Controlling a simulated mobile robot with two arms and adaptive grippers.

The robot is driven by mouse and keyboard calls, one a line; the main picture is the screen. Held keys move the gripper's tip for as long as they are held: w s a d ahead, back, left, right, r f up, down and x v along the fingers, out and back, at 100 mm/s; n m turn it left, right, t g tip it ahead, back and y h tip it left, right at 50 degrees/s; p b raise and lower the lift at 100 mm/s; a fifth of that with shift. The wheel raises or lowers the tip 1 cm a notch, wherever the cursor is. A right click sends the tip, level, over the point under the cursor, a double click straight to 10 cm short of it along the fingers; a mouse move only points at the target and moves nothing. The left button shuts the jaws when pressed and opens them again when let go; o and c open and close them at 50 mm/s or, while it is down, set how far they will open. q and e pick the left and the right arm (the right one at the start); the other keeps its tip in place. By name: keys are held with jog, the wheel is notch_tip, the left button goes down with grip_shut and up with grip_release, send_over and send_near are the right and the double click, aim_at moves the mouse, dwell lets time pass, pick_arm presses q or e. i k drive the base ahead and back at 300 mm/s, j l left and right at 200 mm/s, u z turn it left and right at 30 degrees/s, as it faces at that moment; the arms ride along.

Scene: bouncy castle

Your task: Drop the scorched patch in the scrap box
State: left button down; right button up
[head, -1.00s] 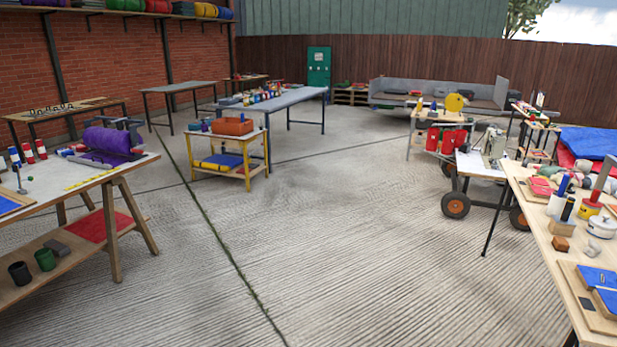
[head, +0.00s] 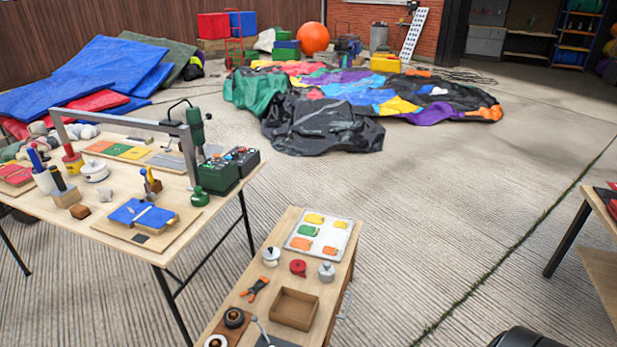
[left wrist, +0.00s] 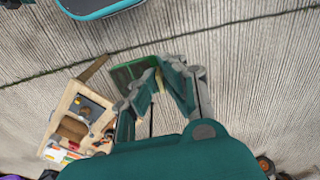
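A dark green flat piece with a lighter green edge (left wrist: 127,73), which looks like the scorched patch, shows at my left fingertips in the left wrist view. My left gripper (left wrist: 158,78) looks shut on its edge, holding it over the concrete; the fingers partly hide it. An open brown box (head: 291,322), perhaps the scrap box, stands empty on the low wooden bench in the head view. It also shows in the left wrist view (left wrist: 73,128), left of and apart from my gripper. Any label is not readable. My right gripper is not in view.
The low bench (head: 252,269) also holds a patch tray (head: 301,243), small pots and orange-handled clamps (head: 256,289). A taller worktable (head: 110,215) stands left of it. A crumpled castle sheet (head: 325,125) lies behind. The concrete right of the bench is open.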

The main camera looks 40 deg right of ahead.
aim_at(301, 310)
jog(key=i+z, duration=0.2)
jog(key=z, duration=0.3)
jog(key=i+j+z, duration=0.1)
jog(key=z, duration=0.4)
jog(key=i+j+z, duration=0.15)
jog(key=j+z, duration=0.15)
jog(key=z, duration=0.15)
jog(key=i+j+z, duration=0.1)
jog(key=z, duration=0.4)
jog(key=j+z, duration=0.35)
jog(key=z, duration=0.15)
